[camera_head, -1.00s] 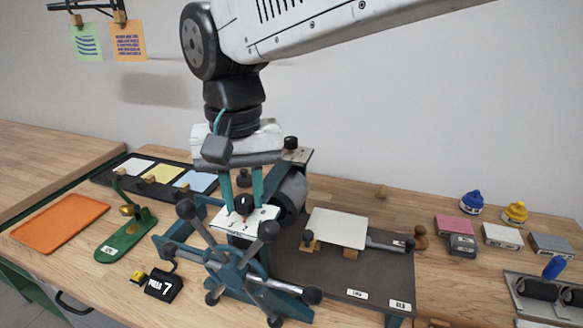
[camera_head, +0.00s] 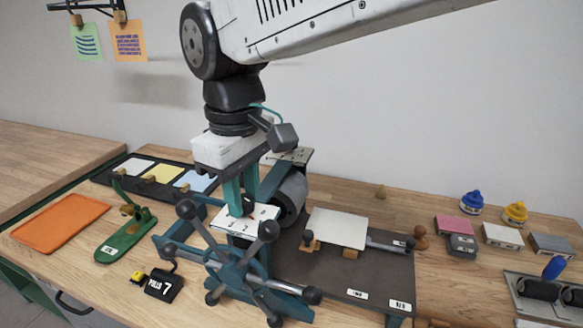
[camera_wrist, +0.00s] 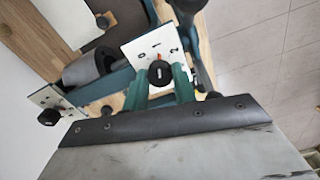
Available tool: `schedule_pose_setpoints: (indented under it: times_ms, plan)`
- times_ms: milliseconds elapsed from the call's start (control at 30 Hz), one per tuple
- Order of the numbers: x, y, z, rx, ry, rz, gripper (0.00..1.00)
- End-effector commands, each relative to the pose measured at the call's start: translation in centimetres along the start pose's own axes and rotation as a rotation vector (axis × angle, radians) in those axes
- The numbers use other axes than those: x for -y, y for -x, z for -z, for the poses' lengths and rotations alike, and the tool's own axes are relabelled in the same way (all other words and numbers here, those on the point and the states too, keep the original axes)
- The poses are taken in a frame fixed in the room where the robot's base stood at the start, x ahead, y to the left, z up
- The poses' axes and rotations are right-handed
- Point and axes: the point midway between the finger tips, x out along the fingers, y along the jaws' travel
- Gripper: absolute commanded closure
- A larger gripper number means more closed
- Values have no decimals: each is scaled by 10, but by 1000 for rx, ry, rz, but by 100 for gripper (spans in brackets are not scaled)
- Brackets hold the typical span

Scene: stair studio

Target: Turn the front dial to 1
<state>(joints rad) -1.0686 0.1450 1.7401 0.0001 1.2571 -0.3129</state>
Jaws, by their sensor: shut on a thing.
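The front dial is a black round knob (camera_wrist: 160,73) on a white plate (camera_wrist: 133,50) marked 0, 1 and 2. In the wrist view an orange mark at the knob's edge lies close to the 1. My gripper (camera_wrist: 165,84) points down, its two teal fingers shut on the knob from either side. In the head view the fingers (camera_head: 240,205) reach down to the white plate (camera_head: 264,213), and the knob is mostly hidden between them.
A press with a black-knobbed spoked wheel (camera_head: 238,268) stands in front of the plate. A second plate (camera_head: 297,155) is behind; its black knob (camera_wrist: 48,117) shows in the wrist view. A grey roller (camera_head: 292,193) is beside it. An orange tray (camera_head: 60,222) lies left.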

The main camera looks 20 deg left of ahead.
Motion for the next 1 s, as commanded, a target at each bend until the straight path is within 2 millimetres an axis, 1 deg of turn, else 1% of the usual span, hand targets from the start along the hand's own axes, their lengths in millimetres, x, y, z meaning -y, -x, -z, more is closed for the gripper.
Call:
schedule_pose_setpoints:
  times_ms: [300,767,800,833,867,1000]
  plan:
    - [0,1,1,-4,91,-2,96]
    - [0,2,1,-4,103,-2,96]
    - [0,2,1,-4,103,-2,65]
    - [0,2,1,-4,103,-2,56]
    - [0,2,1,-4,103,-2,51]
    - [0,1,0,-3,102,-1,51]
